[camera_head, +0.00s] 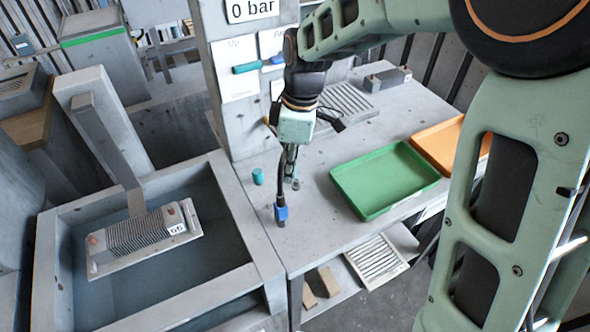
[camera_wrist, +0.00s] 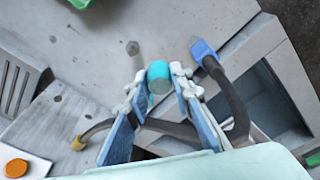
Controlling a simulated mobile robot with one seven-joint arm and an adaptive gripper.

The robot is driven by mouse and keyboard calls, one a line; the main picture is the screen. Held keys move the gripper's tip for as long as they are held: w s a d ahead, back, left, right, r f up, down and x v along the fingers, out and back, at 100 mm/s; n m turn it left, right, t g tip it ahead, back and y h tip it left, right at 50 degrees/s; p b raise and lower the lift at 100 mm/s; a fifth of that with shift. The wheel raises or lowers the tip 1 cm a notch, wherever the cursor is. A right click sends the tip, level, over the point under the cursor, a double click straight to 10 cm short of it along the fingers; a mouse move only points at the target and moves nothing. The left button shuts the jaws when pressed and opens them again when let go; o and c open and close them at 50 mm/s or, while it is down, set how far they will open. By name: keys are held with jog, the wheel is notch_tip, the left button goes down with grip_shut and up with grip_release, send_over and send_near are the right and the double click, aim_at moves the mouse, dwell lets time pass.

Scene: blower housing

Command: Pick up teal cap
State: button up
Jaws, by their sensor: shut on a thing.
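The teal cap (camera_head: 258,176) stands upright on the grey bench near its left edge, beside the wall panel. In the head view it is to the left of my gripper, with a gap between them. In the wrist view the teal cap (camera_wrist: 158,72) lines up between my fingertips. My gripper (camera_head: 292,180) points down over the bench; in the wrist view my gripper (camera_wrist: 157,82) is shut on the dark hose (camera_wrist: 168,128), which passes between the fingers. The hose's blue end (camera_head: 281,212) hangs in front of the fingers. The exact grip contact is hidden.
A green tray (camera_head: 343,186) and an orange tray (camera_head: 424,141) are to the right on the bench. A basin (camera_head: 185,309) at left has a finned housing (camera_head: 142,238) above it. The 0 bar panel (camera_head: 221,50) rises behind. A grey block (camera_head: 388,78) lies at the back.

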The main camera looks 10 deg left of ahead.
jog(key=s+a+r, duration=0.1)
jog(key=s+r, duration=0.3)
jog(key=s, duration=0.5)
jog(key=shift+s+a+r+b, duration=0.2)
jog(key=shift+a+r+b, duration=0.2)
jog(key=shift+b, duration=0.05)
jog(key=shift+s, duration=0.1)
